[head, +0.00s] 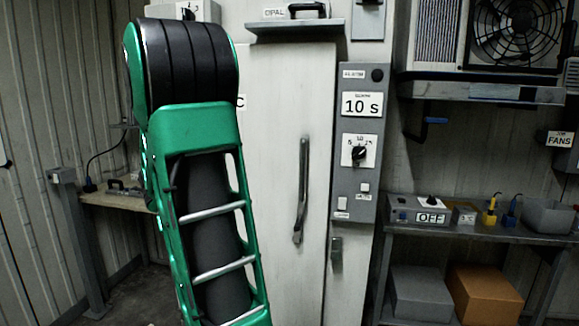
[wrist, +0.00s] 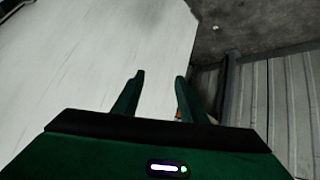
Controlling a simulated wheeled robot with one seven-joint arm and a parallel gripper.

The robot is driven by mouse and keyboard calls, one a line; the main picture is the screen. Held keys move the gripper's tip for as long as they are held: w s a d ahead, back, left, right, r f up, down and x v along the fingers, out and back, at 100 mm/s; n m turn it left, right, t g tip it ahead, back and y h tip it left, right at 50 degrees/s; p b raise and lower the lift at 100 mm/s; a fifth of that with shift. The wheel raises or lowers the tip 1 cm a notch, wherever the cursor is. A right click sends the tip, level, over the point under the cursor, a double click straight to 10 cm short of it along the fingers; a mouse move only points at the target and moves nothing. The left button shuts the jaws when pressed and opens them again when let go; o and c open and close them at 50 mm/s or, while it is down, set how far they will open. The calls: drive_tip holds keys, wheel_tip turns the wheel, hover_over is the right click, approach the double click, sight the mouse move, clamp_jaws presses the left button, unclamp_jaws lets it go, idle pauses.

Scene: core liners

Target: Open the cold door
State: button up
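A pale cold-room door (head: 275,130) stands in the middle of the head view and looks closed. Its long grey vertical handle (head: 302,190) is on the right part of the door. My green arm covers the door's left side and part of a label ending in "C". My gripper (wrist: 160,85) shows in the wrist view with its two dark green fingers apart and nothing visible between them. Beyond them is a large white flat surface (wrist: 85,60); I cannot tell if it is the door. The handle is not seen in the wrist view, and my gripper is not seen in the head view.
A grey control panel (head: 358,150) with a "10 s" sign and a knob is right of the door. A small latch-like fitting (head: 336,254) sits below. A shelf unit (head: 480,234) with boxes stands at right. A bench (head: 115,200) is at left.

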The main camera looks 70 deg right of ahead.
drive_tip(key=s+d+r+m+g+h, duration=0.2)
drive_tip(key=s+d+r+m+h, duration=0.4)
drive_tip(key=s+d, duration=0.55)
drive_tip(key=m+g+h, duration=0.4)
approach(301, 163)
drive_tip(key=d, duration=0.7)
drive_tip(key=s+d, duration=0.1)
drive_tip(key=d, duration=0.3)
drive_tip(key=shift+c, duration=0.6)
drive_tip(key=shift+w, duration=0.1)
clamp_jaws()
